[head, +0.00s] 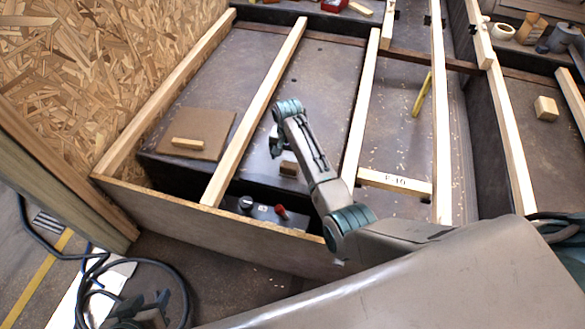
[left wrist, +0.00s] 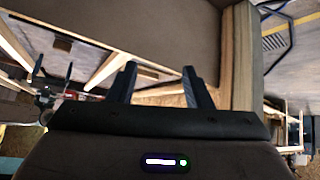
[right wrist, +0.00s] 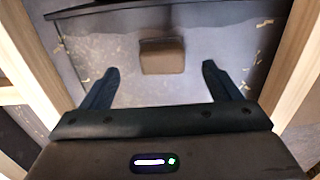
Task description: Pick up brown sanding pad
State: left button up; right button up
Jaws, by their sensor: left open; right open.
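The brown sanding pad (head: 288,168) lies on the dark floor of a framed bay in the head view, partly hidden by my right arm. It is a small brown block in the right wrist view (right wrist: 163,57). My right gripper (head: 275,142) is open above it. In the right wrist view its fingers (right wrist: 160,70) are spread to either side of the pad, which lies beyond the tips, not held. My left gripper (left wrist: 159,70) is open and empty in the left wrist view. What looks like it shows at the lower left of the head view (head: 145,310).
Pale wooden bars (head: 262,105) divide the bays. A brown board (head: 205,125) with a wooden strip (head: 187,143) lies left. A dark box (head: 265,212) with knobs sits by the front edge. A yellow tool (head: 422,95) and a marked strip (head: 394,182) lie right.

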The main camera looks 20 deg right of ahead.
aim_at(289, 166)
jog(key=shift+d+f, duration=0.1)
jog(key=shift+f, duration=0.7)
jog(key=f, duration=0.1)
jog(key=f+b, duration=0.1)
jog(key=f, duration=0.1)
jog(key=shift+w+f+b, duration=0.25)
jog(key=shift+b, duration=0.1)
jog(key=shift+f, duration=0.8)
pick_arm(q)
jog(key=w+t, duration=0.1)
jog(key=t, duration=0.1)
jog(key=w+r+t, duration=0.1)
jog(key=shift+w+d+n, duration=0.3)
jog(key=shift+w+d, duration=0.05)
pick_arm(e)
jog(key=shift+c, duration=0.4)
jog(key=c, duration=1)
